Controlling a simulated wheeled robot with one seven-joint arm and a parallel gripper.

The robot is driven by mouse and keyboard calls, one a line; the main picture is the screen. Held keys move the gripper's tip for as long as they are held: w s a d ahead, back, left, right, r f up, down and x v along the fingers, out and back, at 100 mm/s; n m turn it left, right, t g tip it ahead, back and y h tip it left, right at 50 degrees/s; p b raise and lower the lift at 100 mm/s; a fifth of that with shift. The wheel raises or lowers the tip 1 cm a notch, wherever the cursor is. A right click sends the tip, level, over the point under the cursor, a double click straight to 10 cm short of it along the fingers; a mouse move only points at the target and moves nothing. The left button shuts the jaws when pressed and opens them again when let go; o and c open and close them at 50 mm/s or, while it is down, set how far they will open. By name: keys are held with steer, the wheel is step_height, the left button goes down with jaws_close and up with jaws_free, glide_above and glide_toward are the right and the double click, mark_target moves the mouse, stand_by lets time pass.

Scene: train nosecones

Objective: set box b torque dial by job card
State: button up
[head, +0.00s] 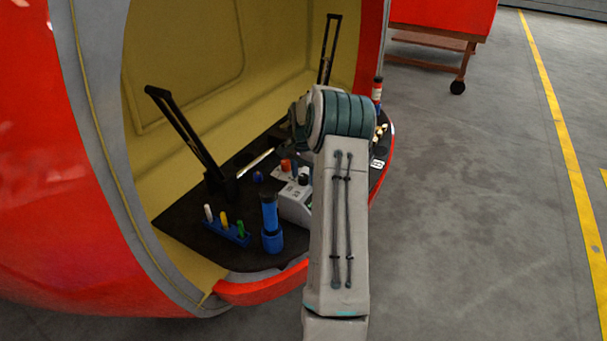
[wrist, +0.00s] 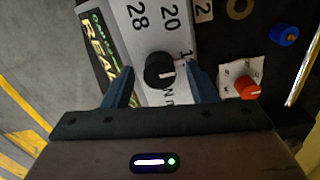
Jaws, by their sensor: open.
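In the wrist view a round black dial (wrist: 158,72) with a white pointer mark sits on a silver panel (wrist: 148,22). The mark points to the right. The numbers 28 and 20 show on the panel, and a number starting with 1 is partly hidden by the right finger. My gripper (wrist: 162,75) is open, its blue fingers on either side of the dial; I cannot tell whether they touch it. In the head view a light grey box (head: 295,206) stands on the black shelf, partly behind my arm. My gripper is mostly hidden there. I cannot identify a job card.
An orange-red knob (wrist: 246,88) on a white plate and a blue knob (wrist: 285,36) are right of the dial. A blue cylinder (head: 270,225) and a rack (head: 228,234) of coloured pieces stand near the shelf's front. Black levers (head: 190,135) rise behind.

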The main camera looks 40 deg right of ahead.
steer(key=c, duration=1)
steer(key=shift+o, duration=0.2)
steer(key=shift+n, duration=0.4)
steer(key=n+p, duration=0.1)
steer(key=n, duration=0.2)
steer(key=shift+n, duration=0.3)
steer(key=n+p, duration=0.1)
steer(key=n, duration=0.3)
steer(key=shift+n, duration=0.3)
steer(key=n, duration=0.4)
steer(key=shift+a+n, duration=0.1)
steer(key=shift+n, duration=0.2)
steer(key=shift+n+p, duration=0.5)
steer(key=shift+n, duration=1.7)
